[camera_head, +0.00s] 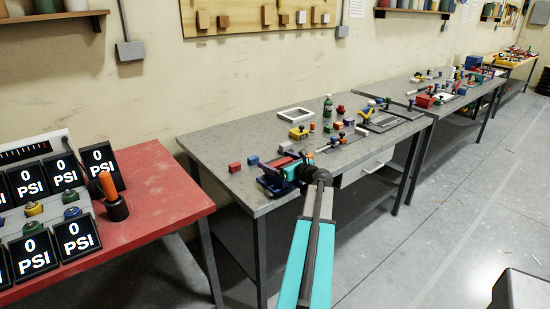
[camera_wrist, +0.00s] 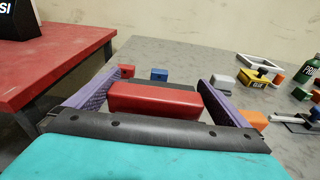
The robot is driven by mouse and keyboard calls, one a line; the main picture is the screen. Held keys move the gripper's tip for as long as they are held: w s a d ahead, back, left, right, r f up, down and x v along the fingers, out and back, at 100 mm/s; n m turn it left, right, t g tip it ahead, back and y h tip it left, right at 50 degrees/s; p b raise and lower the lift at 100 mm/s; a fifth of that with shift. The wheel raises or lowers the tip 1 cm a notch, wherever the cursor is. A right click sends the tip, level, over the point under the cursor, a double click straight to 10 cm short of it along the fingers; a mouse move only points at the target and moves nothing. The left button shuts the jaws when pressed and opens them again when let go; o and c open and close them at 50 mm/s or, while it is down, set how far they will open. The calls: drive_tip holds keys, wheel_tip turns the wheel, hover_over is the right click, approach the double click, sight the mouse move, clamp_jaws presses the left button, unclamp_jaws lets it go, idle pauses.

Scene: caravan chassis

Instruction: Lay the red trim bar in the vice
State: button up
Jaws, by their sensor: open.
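The red trim bar (camera_wrist: 155,99) lies crosswise between my gripper's two purple fingers in the wrist view. My gripper (camera_wrist: 160,92) is open, with a finger beyond each end of the bar. In the head view my gripper (camera_head: 287,170) is over the near left edge of the grey workbench, at the blue vice (camera_head: 271,187). My gripper and arm cover much of the vice. The vice cannot be made out in the wrist view, so I cannot tell whether the bar rests fully in its jaws.
Red (camera_head: 234,167) and blue (camera_head: 253,160) blocks sit left of my gripper on the workbench (camera_head: 222,143). A white frame (camera_head: 295,114), a green bottle (camera_head: 328,105) and several small blocks lie farther back. A red table (camera_head: 160,190) with gauges stands left, across a gap.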

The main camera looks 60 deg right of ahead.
drive_tip(key=r+b+v, duration=0.1)
drive_tip(key=v, duration=1.1)
drive_tip(key=shift+r+b, duration=0.2)
drive_tip(key=shift+b, duration=0.2)
drive_tip(key=shift+s+d, duration=0.1)
drive_tip(key=shift+d, duration=0.05)
